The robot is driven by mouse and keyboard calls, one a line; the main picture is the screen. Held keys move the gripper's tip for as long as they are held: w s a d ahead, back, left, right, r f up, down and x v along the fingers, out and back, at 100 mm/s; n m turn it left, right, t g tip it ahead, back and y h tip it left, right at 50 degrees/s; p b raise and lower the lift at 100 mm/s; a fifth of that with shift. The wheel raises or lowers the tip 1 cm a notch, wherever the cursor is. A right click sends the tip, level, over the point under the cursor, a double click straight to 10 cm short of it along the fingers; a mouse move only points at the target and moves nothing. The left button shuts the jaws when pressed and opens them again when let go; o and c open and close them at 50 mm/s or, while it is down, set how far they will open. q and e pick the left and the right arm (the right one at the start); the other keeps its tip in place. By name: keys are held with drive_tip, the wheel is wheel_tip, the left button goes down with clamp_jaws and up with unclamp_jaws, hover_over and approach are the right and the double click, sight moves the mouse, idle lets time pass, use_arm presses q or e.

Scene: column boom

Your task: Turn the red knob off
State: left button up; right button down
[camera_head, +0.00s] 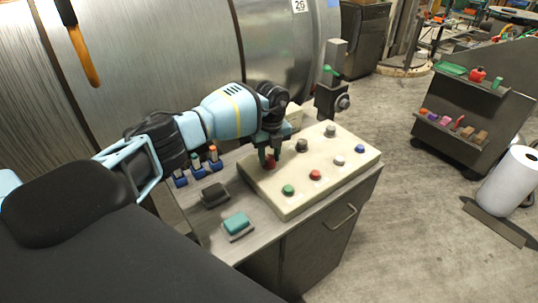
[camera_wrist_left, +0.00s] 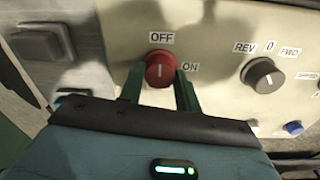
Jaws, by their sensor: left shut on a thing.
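The red knob (camera_head: 270,162) sits at the far left corner of the cream control panel (camera_head: 262,195). My left gripper (camera_head: 269,156) reaches down onto it, with a finger on each side. In the left wrist view the red knob (camera_wrist_left: 160,70) stands between the two green fingers of the left gripper (camera_wrist_left: 160,88), which is shut on it. Its white pointer line is upright and points at the OFF label (camera_wrist_left: 161,38). The ON label (camera_wrist_left: 190,67) is to its right. My right gripper is in neither view.
A black knob (camera_head: 302,145) is beside the red one, marked REV, 0 and FWD in the wrist view. Green (camera_head: 288,189) and red (camera_head: 315,175) buttons are on the panel's near side. Rocker switches (camera_head: 198,165) stand left of the panel. A large metal cylinder (camera_head: 140,60) is behind.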

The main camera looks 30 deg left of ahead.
sight(270, 157)
use_arm(q)
drive_tip(key=o, duration=1)
wheel_tip(270, 157, up, 8)
drive_tip(key=shift+w+f, duration=0.1)
drive_tip(key=shift+w, duration=0.05)
drive_tip(key=shift+f, duration=0.1)
idle(0.5)
